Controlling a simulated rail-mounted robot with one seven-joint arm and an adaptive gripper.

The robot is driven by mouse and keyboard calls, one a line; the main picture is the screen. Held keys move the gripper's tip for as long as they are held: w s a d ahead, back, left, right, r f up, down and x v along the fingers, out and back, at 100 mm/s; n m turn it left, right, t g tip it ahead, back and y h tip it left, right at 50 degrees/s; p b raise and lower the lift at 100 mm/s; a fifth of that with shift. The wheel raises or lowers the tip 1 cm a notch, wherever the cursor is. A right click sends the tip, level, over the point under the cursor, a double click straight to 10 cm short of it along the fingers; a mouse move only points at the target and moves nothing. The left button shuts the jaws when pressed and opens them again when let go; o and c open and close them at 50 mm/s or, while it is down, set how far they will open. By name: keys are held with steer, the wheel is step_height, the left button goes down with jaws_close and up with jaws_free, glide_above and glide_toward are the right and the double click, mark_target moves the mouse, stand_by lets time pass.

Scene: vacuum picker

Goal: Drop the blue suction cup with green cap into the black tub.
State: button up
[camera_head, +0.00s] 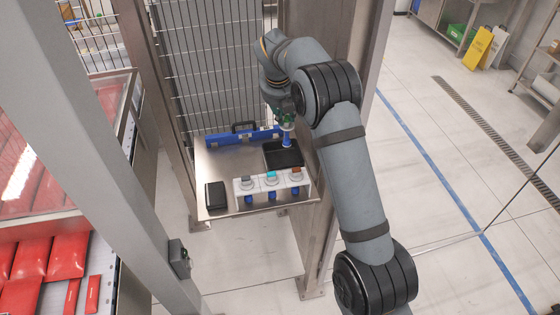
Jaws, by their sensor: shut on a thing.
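My gripper (286,121) is at the back right of the small steel table, pointing down and shut on a blue suction cup (287,140). The cup hangs upright over the black tub (276,160), which lies on the table. A greenish part shows at the top of the cup, but the fingers and my arm partly hide it. I cannot tell whether the cup's lower end touches the tub's floor. My arm covers part of the view around the gripper.
A white rack (259,189) at the table's front holds blue cups with grey, teal and reddish tops. A black case (216,196) lies front left. A blue tool with a black handle (232,139) lies along the back. A steel post and wire mesh (208,65) border the table.

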mark_target(283, 127)
steer(key=shift+w+a+f+n, duration=0.2)
steer(key=shift+w+n, duration=0.1)
steer(key=shift+w, duration=0.05)
step_height(283, 127, down, 6)
steer(key=shift+w+f+p, duration=0.1)
steer(key=shift+p, duration=0.2)
step_height(283, 127, down, 3)
steer(key=shift+p, duration=0.35)
steer(key=shift+f, duration=0.4)
steer(key=shift+f, duration=0.55)
steer(key=o, duration=0.9)
steer(key=shift+r, duration=0.1)
